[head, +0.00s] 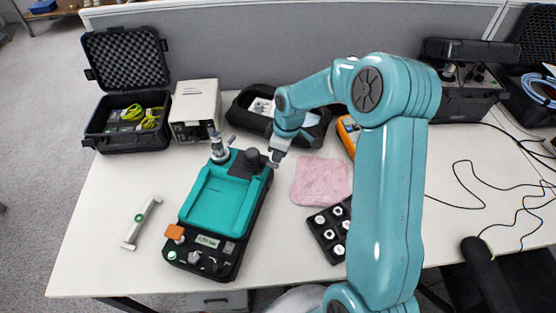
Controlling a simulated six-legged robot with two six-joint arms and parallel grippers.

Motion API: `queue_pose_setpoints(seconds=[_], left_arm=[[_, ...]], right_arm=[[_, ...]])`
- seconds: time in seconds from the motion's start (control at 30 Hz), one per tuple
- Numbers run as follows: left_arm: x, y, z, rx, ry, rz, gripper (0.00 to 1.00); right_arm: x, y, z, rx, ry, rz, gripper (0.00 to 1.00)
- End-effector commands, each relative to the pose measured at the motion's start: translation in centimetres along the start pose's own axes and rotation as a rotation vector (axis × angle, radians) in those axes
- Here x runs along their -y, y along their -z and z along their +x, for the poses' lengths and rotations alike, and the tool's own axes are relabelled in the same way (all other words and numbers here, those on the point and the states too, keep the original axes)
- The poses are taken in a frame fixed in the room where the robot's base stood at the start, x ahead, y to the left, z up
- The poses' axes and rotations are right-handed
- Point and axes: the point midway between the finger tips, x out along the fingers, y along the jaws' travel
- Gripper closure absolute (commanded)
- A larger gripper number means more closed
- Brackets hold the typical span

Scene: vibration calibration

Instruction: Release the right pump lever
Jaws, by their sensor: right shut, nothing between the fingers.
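A teal and black calibration pump unit (217,200) lies on the white table, left of centre. A metal post fitting (219,150) and a dark round knob (251,156) stand at its far end. My right gripper (272,163) is at the far right corner of the unit, beside the dark knob. Its fingers are shut and empty, and the right pump lever is small or hidden near them. I cannot tell whether the fingertips touch it. My left gripper is out of view.
A pink cloth (321,182) and a black tray of fittings (329,232) lie to the right of the unit. A white box (196,108), an open black case (128,130) and a black pouch (247,113) stand behind. A silver bar (142,222) lies left. The table's front left is clear.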

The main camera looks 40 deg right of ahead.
Motion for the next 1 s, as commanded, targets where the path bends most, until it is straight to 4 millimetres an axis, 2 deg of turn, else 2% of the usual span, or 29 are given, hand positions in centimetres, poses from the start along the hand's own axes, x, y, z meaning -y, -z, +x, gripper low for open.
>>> queue_pose_setpoints(seconds=[0.17, 0.7, 1.0], left_arm=[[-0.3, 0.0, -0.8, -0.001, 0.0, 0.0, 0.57], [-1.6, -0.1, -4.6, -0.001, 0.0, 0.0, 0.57], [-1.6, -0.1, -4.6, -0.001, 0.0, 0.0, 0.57]], right_arm=[[-0.1, 0.2, -1.0, -0.001, -0.001, -0.001, 1.0], [-0.1, 1.3, -6.8, -0.001, 0.0, -0.003, 1.0], [-0.1, 1.3, -7.0, 0.0, 0.001, -0.003, 1.0]])
